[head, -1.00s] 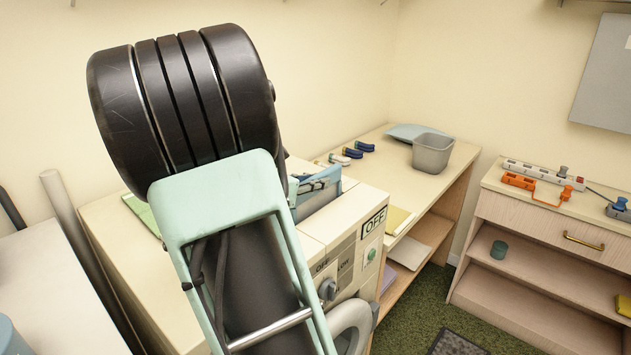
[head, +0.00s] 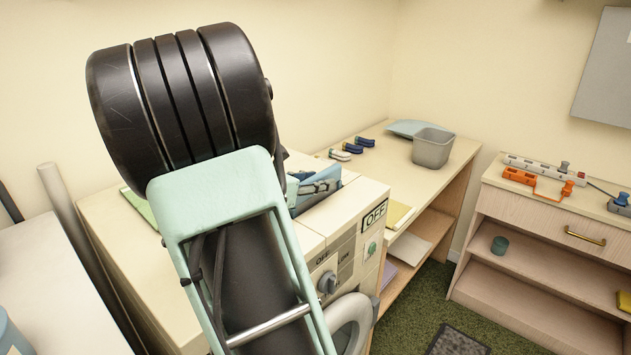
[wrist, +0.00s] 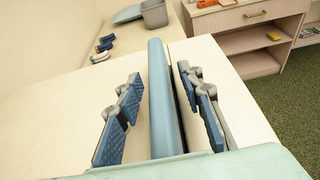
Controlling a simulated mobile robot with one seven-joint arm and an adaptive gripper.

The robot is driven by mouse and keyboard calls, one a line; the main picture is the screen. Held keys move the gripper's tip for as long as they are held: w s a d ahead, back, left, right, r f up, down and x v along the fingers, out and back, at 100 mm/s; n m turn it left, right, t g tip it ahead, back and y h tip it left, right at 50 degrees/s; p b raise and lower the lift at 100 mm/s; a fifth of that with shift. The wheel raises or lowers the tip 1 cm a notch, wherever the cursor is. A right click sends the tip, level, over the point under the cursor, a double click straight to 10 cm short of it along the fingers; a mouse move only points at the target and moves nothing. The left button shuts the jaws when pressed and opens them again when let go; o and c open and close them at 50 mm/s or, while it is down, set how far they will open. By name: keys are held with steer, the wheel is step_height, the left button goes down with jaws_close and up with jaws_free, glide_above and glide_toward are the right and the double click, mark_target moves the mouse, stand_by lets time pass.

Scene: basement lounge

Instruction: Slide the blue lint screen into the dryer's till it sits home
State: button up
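The blue lint screen (wrist: 163,100) stands edge-up in the wrist view, running lengthwise at a slot in the dryer's (wrist: 75,115) pale top. A dark gap shows along its right side. My gripper (wrist: 160,76) is open, one blue-padded finger on each side of the screen, with clear space between each pad and the screen. In the head view the dryer (head: 345,235) has a front panel marked OFF, and my gripper (head: 318,187) is partly hidden behind my arm. The screen's lower part is hidden in the dryer; I cannot tell its depth.
A wooden bench (head: 395,175) behind the dryer holds a grey bin (head: 432,148) and several small blue- and white-handled items. A drawer unit (head: 540,235) at right carries a power strip (head: 535,165) and orange cord.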

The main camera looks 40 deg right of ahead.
steer(key=v, duration=1.2)
steer(key=shift+w, duration=0.1)
stand_by(0.4)
